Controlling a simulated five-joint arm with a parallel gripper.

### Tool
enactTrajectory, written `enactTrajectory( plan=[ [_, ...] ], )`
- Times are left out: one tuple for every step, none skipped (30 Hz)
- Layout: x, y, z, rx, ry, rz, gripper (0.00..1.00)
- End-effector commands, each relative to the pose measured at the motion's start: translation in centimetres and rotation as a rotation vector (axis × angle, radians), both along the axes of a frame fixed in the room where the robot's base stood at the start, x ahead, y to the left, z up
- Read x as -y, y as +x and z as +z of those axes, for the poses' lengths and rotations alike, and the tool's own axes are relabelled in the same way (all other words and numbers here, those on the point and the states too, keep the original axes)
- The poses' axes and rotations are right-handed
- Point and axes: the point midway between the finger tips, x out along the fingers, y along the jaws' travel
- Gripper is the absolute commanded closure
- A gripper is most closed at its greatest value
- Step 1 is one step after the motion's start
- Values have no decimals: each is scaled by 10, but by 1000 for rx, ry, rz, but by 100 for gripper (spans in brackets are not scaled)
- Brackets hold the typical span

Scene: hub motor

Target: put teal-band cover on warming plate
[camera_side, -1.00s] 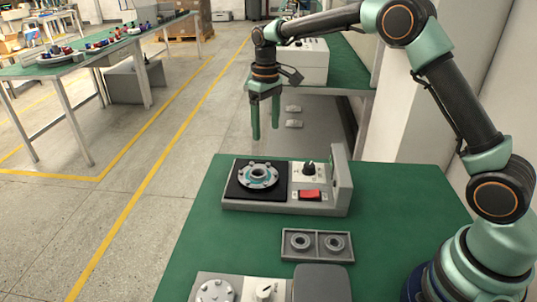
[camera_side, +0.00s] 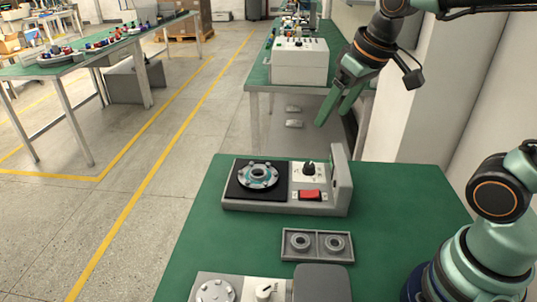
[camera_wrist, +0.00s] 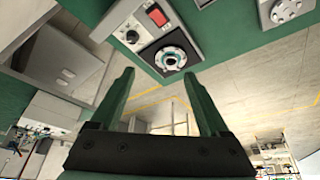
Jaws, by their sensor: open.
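The cover with a teal band (camera_side: 258,175) is a round grey metal piece with a teal ring around its hub. It sits on the black square plate of the warming plate unit (camera_side: 270,206). In the wrist view the cover (camera_wrist: 170,57) lies on the black plate (camera_wrist: 153,51), beyond and between my fingertips. My gripper (camera_side: 332,119) is open and empty, tilted, and well above and behind the unit in the side view. Its two green fingers (camera_wrist: 158,76) stand apart in the wrist view, with nothing between them.
The unit has a red switch (camera_side: 309,195), a black knob (camera_side: 309,168) and a raised right wall (camera_side: 342,180). A grey two-pocket tray (camera_side: 317,245) holds two rings. A second unit with a grey disc (camera_side: 215,291) is at the front edge. The green table (camera_side: 400,215) is clear at right.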

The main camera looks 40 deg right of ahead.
Motion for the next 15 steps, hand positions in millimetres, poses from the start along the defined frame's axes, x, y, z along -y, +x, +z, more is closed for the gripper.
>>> enactTrajectory(
  plan=[
    [1, -12, -3, 25, 3, -7, 21],
    [1, -17, -5, 36, 4, -11, 21],
    [1, -23, -8, 50, 6, -15, 21],
    [1, -28, -10, 59, 7, -19, 21],
    [1, -31, -12, 66, 8, -21, 21],
    [2, -35, -14, 75, 10, -24, 21],
    [2, -37, -16, 81, 10, -26, 21],
    [2, -39, -17, 85, 11, -28, 21],
    [2, -41, -19, 89, 12, -30, 21],
    [2, -42, -19, 92, 12, -31, 21],
    [2, -43, -20, 93, 12, -32, 21],
    [2, -43, -21, 93, 12, -32, 21],
    [2, -43, -21, 93, 12, -32, 21],
    [2, -43, -21, 93, 12, -32, 21],
    [2, -43, -21, 93, 12, -32, 21]
  ],
)
